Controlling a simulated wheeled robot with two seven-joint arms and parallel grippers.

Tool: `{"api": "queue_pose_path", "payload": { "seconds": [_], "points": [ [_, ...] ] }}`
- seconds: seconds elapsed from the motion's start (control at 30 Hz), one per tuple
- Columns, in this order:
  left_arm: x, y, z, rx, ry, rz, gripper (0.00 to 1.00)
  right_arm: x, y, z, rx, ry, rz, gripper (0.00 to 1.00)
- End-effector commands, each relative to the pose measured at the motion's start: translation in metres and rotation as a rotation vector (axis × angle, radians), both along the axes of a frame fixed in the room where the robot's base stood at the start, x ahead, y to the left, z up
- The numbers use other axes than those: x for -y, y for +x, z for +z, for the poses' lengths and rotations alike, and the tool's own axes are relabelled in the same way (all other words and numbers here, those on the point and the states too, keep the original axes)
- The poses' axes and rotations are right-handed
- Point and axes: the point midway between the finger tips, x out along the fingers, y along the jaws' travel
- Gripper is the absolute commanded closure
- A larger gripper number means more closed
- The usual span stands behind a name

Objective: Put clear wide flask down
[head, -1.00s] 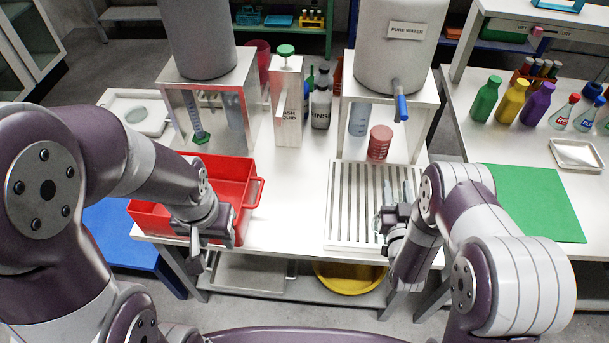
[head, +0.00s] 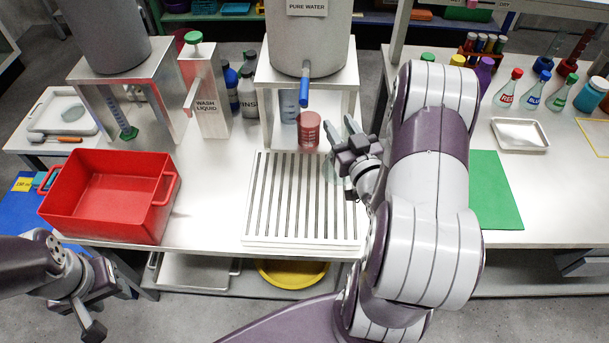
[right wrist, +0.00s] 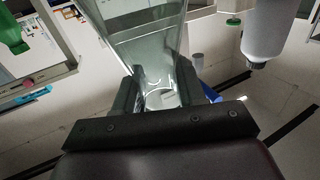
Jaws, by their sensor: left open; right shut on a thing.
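The clear wide flask (right wrist: 150,45) is between the fingers of my right gripper (right wrist: 160,88) in the right wrist view, with its glass extending upward in the picture. In the head view, my right gripper (head: 348,140) is shut on it near the back right corner of the slatted white drying rack (head: 250,210). Only a pale part of the flask (head: 333,172) shows there, beside the gripper. I cannot tell whether its base touches anything. My left gripper (head: 98,305) is open and empty at the lower left, in front of the table.
A red cup (head: 308,130) stands behind the rack, under the pure water tank (head: 308,40). A red bin (head: 105,225) sits left of the rack. A wash liquid container (head: 206,100) and bottles stand behind. The white tabletop between bin and rack is clear.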

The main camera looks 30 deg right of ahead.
Motion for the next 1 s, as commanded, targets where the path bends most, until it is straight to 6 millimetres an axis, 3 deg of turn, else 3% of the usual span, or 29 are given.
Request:
{"api": "queue_pose_path", "payload": {
  "seconds": [0.07, 0.3, 0.43, 0.53, 0.73, 1.0],
  "points": [
    [0.000, 0.000, -0.003, 0.000, 0.000, 0.000, 0.57, -0.003, 0.006, -0.006, -0.002, -0.001, 0.001, 1.00],
    [0.000, 0.000, -0.008, 0.000, 0.000, 0.000, 0.57, -0.031, 0.070, -0.048, -0.002, -0.002, 0.004, 1.00],
    [0.000, 0.000, -0.010, 0.000, 0.000, 0.000, 0.57, -0.040, 0.093, -0.062, -0.002, -0.002, -0.001, 1.00],
    [0.000, 0.000, -0.010, 0.000, 0.000, 0.000, 0.57, -0.042, 0.100, -0.069, -0.002, -0.001, -0.003, 1.00],
    [0.000, 0.000, -0.014, 0.000, 0.000, 0.000, 0.57, -0.042, 0.101, -0.104, -0.003, -0.001, -0.005, 1.00],
    [0.000, 0.000, -0.014, 0.000, 0.000, 0.000, 0.57, -0.042, 0.101, -0.106, -0.001, -0.002, -0.005, 1.00]
  ]
}}
